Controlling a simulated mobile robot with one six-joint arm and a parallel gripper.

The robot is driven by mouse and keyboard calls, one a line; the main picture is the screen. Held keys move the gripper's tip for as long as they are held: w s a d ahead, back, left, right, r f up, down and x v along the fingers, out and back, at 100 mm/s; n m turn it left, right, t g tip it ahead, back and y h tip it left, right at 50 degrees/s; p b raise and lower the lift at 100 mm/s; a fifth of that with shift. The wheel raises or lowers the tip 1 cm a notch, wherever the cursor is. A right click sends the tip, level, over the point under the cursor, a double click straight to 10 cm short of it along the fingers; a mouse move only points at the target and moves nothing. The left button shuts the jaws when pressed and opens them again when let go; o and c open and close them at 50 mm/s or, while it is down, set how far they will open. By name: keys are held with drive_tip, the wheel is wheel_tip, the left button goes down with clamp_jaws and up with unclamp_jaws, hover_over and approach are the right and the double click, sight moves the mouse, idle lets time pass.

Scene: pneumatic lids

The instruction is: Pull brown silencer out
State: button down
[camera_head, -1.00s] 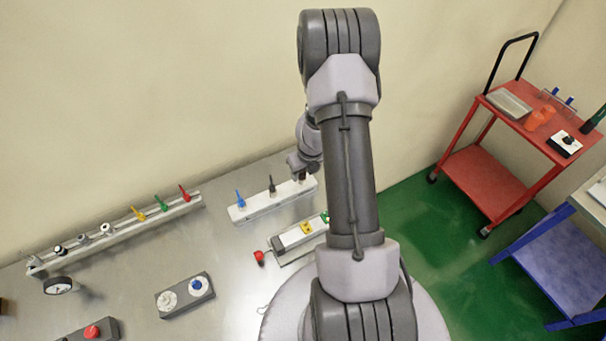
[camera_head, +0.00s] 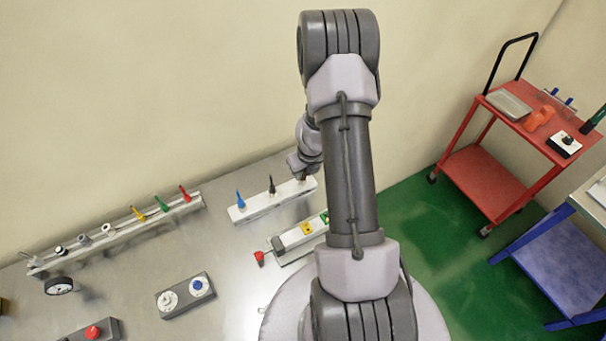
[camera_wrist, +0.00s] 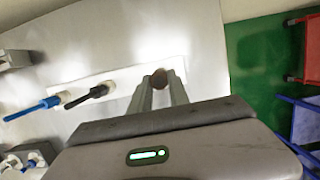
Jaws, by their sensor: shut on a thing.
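The brown silencer (camera_wrist: 159,78) shows as a round brown top between the tips of my gripper (camera_wrist: 160,82) in the wrist view. My gripper is shut on it, one finger on each side. It is at the right end of a white block (camera_wrist: 122,80), which also stands near the wall in the head view (camera_head: 251,211). A blue silencer (camera_head: 240,200) and a black silencer (camera_head: 271,186) stand in the same block, left of my gripper. In the head view my arm hides much of the grip. I cannot tell whether the brown silencer is still seated.
A rail (camera_head: 115,236) with several coloured fittings lies at the left. A valve unit with a red knob (camera_head: 260,257) is just in front of the block. A two-knob box (camera_head: 185,296) stands farther left. A red cart (camera_head: 478,170) is at the right.

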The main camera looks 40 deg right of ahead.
drive_tip(key=shift+r+p, duration=1.55)
drive_tip(key=shift+r, duration=0.05)
wheel_tip(320, 180, up, 5)
drive_tip(key=p, duration=0.5)
drive_tip(key=shift+r, duration=0.1)
drive_tip(key=shift+f, duration=0.2)
